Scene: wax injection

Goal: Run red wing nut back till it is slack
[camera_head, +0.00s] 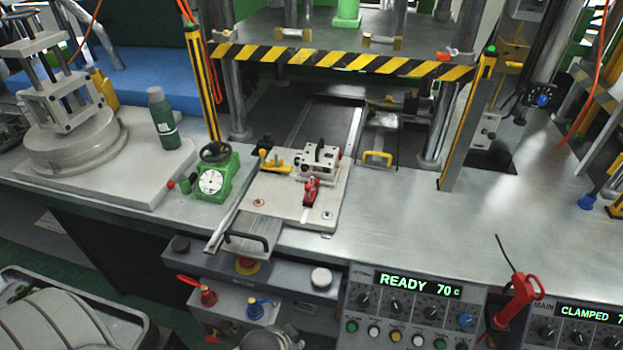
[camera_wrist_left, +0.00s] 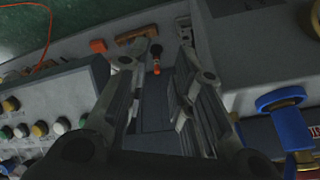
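A small red part (camera_head: 311,189), which looks like the red wing nut, sits at the front of the metal mould block (camera_head: 318,160) on a pale plate (camera_head: 285,205). Its exact shape and tightness are too small to tell. My left gripper (camera_wrist_left: 160,80) is open in the left wrist view, with nothing held between its fingers. Beyond the fingers a small orange-red piece with a black knob (camera_wrist_left: 156,55) shows in the gap; I cannot tell what it is. My left gripper's fingers do not show clearly in the head view. My right gripper is in neither view.
A red-handled valve (camera_head: 208,297) and a blue-handled valve (camera_head: 256,307) stand on a box below the bench edge. The blue handle (camera_wrist_left: 280,98) is close at right in the wrist view. A green dial unit (camera_head: 213,178) stands left of the plate.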

